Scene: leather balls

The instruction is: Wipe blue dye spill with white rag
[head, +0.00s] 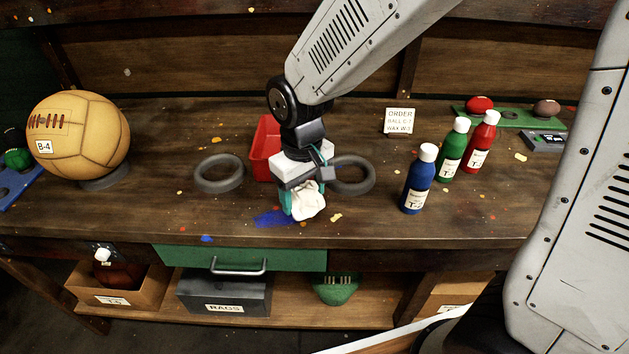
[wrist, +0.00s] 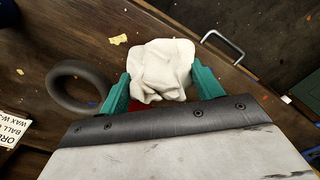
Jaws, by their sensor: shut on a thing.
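My gripper (head: 302,199) is shut on the white rag (head: 308,204), just above or at the bench top; I cannot tell if the rag touches the wood. In the wrist view the crumpled rag (wrist: 160,68) sits between the green fingers of my gripper (wrist: 157,90). The blue dye spill (head: 272,218) is a dark blue smear on the bench, just left of the rag in the head view. The rag and gripper may hide part of it. The spill does not show in the wrist view.
Two grey rings (head: 219,174) and (head: 352,175) flank a red tray (head: 266,150) behind my gripper. Blue (head: 418,182), green (head: 453,152) and red (head: 482,145) bottles stand to the right. A tan ball (head: 80,140) rests at left. A green drawer (head: 190,257) is below the front edge.

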